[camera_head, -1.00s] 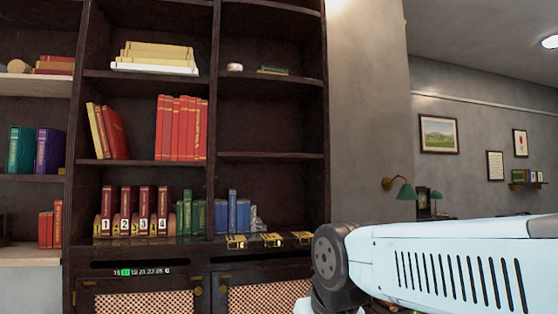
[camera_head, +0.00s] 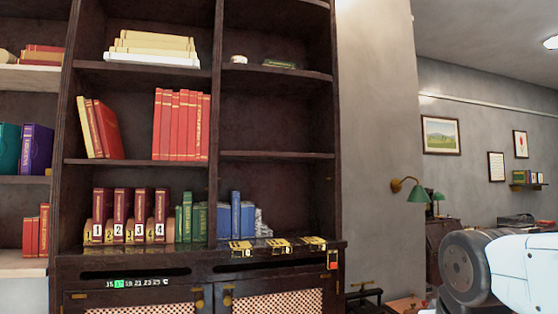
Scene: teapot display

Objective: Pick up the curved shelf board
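A dark bookcase (camera_head: 328,120) fills the left and middle of the head view. In its right column, an upper shelf board (camera_head: 300,74) has a front edge that looks slightly curved. A lower dark board (camera_head: 275,155) there looks straighter and is bare. I cannot tell for certain which board is the curved shelf board. My arm shows at the lower right, apart from the bookcase. My gripper is outside the view.
Red books (camera_head: 180,125), cream books (camera_head: 150,45) and numbered books (camera_head: 128,215) stand or lie on the shelves. Gold pieces (camera_head: 281,245) lie along the bookcase ledge. A dark cabinet (camera_head: 438,240) stands behind my arm.

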